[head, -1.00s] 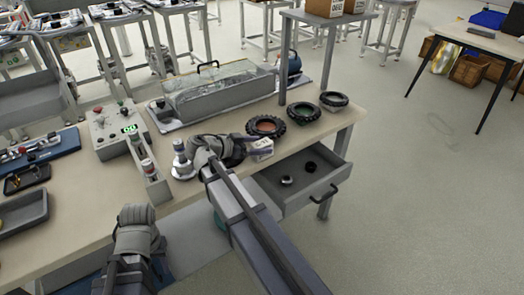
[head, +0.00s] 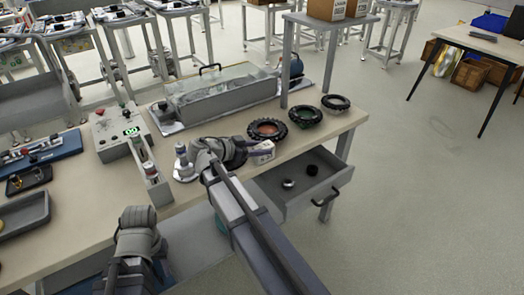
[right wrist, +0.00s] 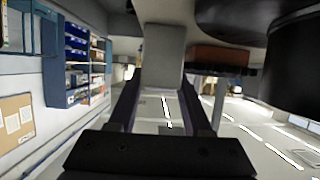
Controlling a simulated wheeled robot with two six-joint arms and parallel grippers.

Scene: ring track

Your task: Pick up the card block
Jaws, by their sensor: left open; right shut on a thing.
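The card block (head: 263,153) is a small pale block with dark marks, near the table's front edge, left of the open drawer and in front of the tyres. My right gripper (head: 256,149) is shut on it. In the right wrist view the block (right wrist: 163,55) shows as a plain grey shape between the two fingers. I cannot tell whether it touches the tabletop. My left gripper (head: 138,226) is open and empty at the table's front edge, lower left; its fingers are mostly hidden.
Several black tyres (head: 305,117) lie right of a clear-lidded tank (head: 222,88) on the table (head: 210,203). A grey drawer (head: 318,192) stands open with small round parts inside. A small post on a white base (head: 184,165) stands left of my right wrist. A control box (head: 115,128) is further left.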

